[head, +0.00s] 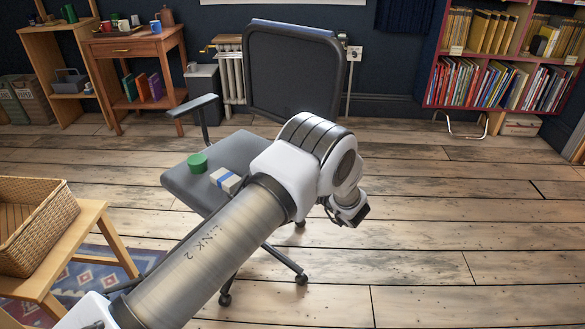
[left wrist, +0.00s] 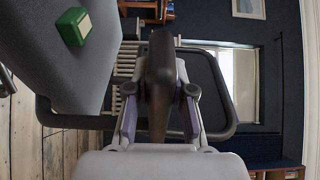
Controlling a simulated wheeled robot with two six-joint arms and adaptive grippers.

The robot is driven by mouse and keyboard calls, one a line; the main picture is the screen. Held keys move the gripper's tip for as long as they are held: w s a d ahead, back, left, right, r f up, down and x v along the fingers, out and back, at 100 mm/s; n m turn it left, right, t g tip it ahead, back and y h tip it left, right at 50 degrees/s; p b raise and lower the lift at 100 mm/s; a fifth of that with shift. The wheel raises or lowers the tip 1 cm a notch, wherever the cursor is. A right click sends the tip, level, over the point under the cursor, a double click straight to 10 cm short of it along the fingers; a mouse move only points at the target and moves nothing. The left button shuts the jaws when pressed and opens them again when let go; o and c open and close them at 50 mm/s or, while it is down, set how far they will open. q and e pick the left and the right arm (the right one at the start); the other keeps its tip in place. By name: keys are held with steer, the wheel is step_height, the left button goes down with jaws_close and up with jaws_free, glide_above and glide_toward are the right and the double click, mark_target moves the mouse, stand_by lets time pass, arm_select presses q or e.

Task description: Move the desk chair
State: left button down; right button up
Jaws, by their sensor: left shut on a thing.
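The desk chair has a grey seat (head: 178,186), a dark framed backrest (head: 293,75) and a wheeled base (head: 301,279). One armrest (head: 192,105) shows on its left side; my left arm covers the right side. In the left wrist view, my left gripper (left wrist: 160,95) is shut on a dark armrest pad (left wrist: 161,62), with one finger on each side. The seat (left wrist: 50,60) and backrest frame (left wrist: 222,80) show beyond it. In the head view, the gripper's fingers are hidden or too unclear to make out. My right gripper is out of view.
A wooden stand (head: 95,218) with a wicker basket (head: 35,222) is at left. A radiator (head: 230,75) is behind the chair, a full bookcase (head: 500,105) at back right. The floor at right is clear.

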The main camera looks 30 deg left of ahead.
arm_select(q)
steer(key=shift+w+d, duration=0.1)
steer(key=shift+w, duration=0.05)
steer(key=c, duration=1)
jaws_free()
steer(key=v, duration=0.7)
steer(key=shift+d, duration=0.2)
